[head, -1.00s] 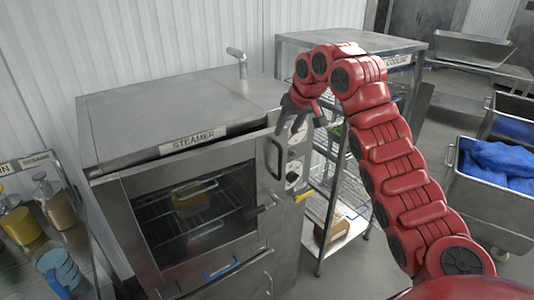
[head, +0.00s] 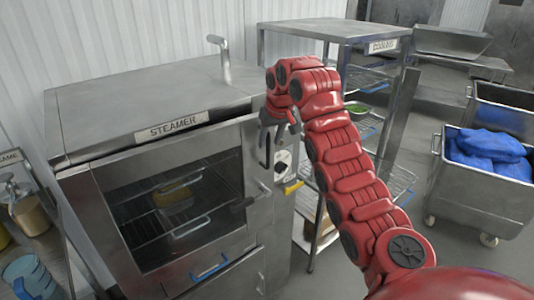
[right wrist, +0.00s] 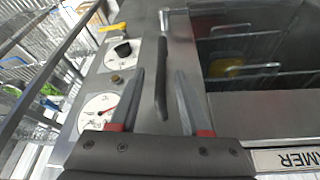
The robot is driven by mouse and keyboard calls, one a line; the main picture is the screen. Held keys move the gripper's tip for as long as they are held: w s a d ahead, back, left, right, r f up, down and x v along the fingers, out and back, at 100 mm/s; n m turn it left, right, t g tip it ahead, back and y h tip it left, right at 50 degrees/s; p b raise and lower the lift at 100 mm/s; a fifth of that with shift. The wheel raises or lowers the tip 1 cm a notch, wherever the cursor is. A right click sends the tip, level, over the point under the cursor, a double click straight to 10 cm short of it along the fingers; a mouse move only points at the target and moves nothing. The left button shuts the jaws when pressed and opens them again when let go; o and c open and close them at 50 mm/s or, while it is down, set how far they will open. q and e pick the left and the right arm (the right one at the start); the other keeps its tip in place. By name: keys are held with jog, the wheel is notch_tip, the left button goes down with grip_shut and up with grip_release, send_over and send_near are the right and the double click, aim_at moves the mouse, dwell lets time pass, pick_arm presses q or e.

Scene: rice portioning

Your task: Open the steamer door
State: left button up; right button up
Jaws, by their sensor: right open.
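The steamer (head: 150,105) stands at the left in the head view, and its windowed door (head: 112,188) appears shut. The dark upright door handle (head: 266,152) is at the door's right edge; it also shows in the right wrist view (right wrist: 162,80). My right gripper (head: 281,122) is open at the upper end of the handle. In the right wrist view my right gripper (right wrist: 157,82) has the handle in the gap between its two fingers as pictured; contact is not clear. My left gripper is not in view.
Control dials (right wrist: 97,112) sit beside the handle. A cooling rack (head: 330,28) stands right of the steamer. A steel cart (head: 490,195) with blue bags is farther right. A shelf with a blue jug (head: 28,275) is at the left. Floor shows between rack and cart.

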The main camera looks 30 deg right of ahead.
aim_at(267, 150)
jog(key=p+x, duration=0.1)
jog(key=x, duration=0.3)
jog(key=shift+w+f, duration=0.25)
jog(key=shift+f, duration=0.55)
jog(key=shift+w, duration=0.1)
grip_shut()
dwell(0.7)
